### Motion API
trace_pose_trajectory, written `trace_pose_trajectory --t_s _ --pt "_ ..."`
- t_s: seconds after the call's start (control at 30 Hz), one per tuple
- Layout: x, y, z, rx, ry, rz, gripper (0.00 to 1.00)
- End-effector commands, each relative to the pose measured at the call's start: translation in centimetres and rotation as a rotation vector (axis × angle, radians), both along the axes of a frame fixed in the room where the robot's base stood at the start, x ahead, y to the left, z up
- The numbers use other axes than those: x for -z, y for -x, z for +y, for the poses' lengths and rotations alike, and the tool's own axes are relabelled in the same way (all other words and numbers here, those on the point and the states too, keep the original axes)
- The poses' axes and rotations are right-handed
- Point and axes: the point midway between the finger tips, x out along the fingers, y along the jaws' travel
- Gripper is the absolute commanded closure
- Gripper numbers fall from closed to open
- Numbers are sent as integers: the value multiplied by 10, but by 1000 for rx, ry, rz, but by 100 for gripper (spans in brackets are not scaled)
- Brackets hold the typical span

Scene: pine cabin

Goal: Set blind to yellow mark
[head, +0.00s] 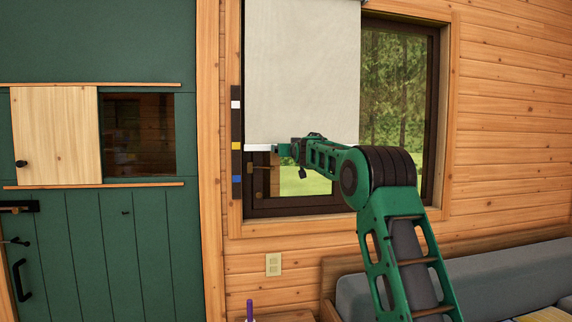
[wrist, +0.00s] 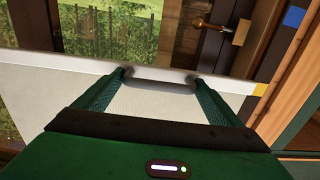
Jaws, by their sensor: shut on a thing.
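The pale blind (head: 302,75) hangs over the left part of the window, with a white bar (head: 258,148) along its bottom edge. A dark strip (head: 236,125) left of it bears a white mark (head: 236,104), a yellow mark (head: 236,146) and a blue mark (head: 236,179). The bottom bar is about level with the yellow mark. My gripper (head: 284,149) is at the bar. In the wrist view my gripper (wrist: 160,76) is shut on the grey pull (wrist: 160,84) of the bar, and the bar's end meets the yellow mark (wrist: 260,89).
The dark window frame (head: 290,207) has a brass handle (head: 258,168) below the bar. A green door (head: 100,240) with a wooden sliding panel (head: 57,135) stands left. A grey sofa (head: 500,270) is at lower right.

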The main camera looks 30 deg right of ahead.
Motion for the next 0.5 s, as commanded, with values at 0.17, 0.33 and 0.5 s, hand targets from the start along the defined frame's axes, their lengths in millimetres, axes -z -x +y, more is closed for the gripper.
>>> trace_pose_trajectory --t_s 0.17,0.33,0.5 --pt "-9 -1 2 -3 -1 -1 51" --pt "-9 -1 2 -4 -1 0 51" --pt "-8 -1 2 -4 -1 0 51"
